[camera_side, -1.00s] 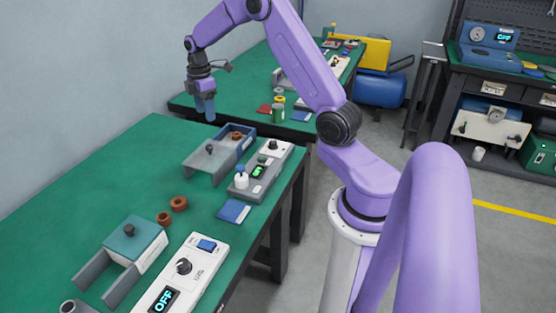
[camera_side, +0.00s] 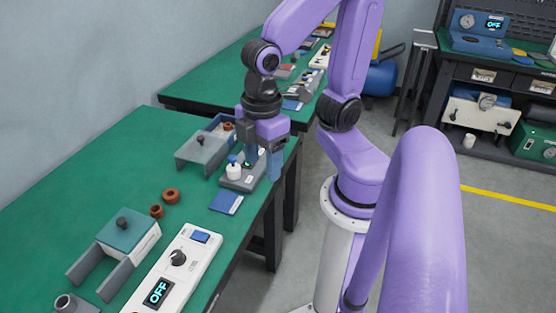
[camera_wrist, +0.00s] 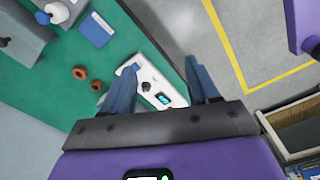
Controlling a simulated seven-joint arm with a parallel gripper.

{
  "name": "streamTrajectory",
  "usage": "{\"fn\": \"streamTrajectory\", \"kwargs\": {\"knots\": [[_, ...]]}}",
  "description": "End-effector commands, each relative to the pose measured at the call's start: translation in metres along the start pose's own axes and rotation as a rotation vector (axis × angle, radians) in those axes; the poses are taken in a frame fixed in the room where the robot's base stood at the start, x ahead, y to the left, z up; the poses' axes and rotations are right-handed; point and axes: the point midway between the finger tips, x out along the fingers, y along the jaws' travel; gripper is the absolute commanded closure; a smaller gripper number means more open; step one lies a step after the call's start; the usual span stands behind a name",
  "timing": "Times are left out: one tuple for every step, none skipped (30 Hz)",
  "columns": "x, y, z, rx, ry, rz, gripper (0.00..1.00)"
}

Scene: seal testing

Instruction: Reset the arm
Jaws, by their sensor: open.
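My gripper (camera_side: 262,160) is open and empty. In the side view it hangs fingers down above the right edge of the near green bench (camera_side: 120,190), in front of a grey device with a white knob (camera_side: 234,171) and partly hiding it. In the wrist view the two blue fingers of my gripper (camera_wrist: 160,90) are spread wide, with the white control box between and beyond them.
The white control box (camera_side: 180,275) reading OFF lies at the bench's front. Brown rings (camera_side: 170,195), a blue card (camera_side: 227,202), a teal-lidded fixture (camera_side: 125,230) and a grey fixture (camera_side: 200,150) stand on the bench.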

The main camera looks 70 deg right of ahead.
Motion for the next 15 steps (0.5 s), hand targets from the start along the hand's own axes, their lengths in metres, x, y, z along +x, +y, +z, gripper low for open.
{"fn": "streamTrajectory", "kwargs": {"knots": [[0.001, -0.009, 0.008, -0.007, 0.002, -0.001, 0.40], [0.002, -0.012, 0.011, -0.006, 0.003, -0.001, 0.40], [0.003, -0.016, 0.015, -0.006, 0.003, -0.002, 0.40], [0.003, -0.018, 0.017, -0.005, 0.003, -0.002, 0.40], [0.004, -0.019, 0.019, -0.005, 0.003, -0.003, 0.40], [0.004, -0.021, 0.021, -0.004, 0.003, -0.003, 0.40], [0.004, -0.021, 0.022, -0.004, 0.003, -0.003, 0.40], [0.004, -0.022, 0.022, -0.003, 0.003, -0.003, 0.40], [0.004, -0.022, 0.022, -0.002, 0.002, -0.003, 0.40], [0.004, -0.022, 0.022, -0.002, 0.002, -0.003, 0.40], [0.004, -0.022, 0.022, -0.002, 0.002, -0.003, 0.40], [0.004, -0.022, 0.022, -0.002, 0.002, -0.003, 0.40], [0.004, -0.022, 0.022, -0.002, 0.002, -0.003, 0.40], [0.004, -0.022, 0.022, -0.002, 0.002, -0.003, 0.40], [0.004, -0.022, 0.022, -0.002, 0.002, -0.003, 0.40]]}}
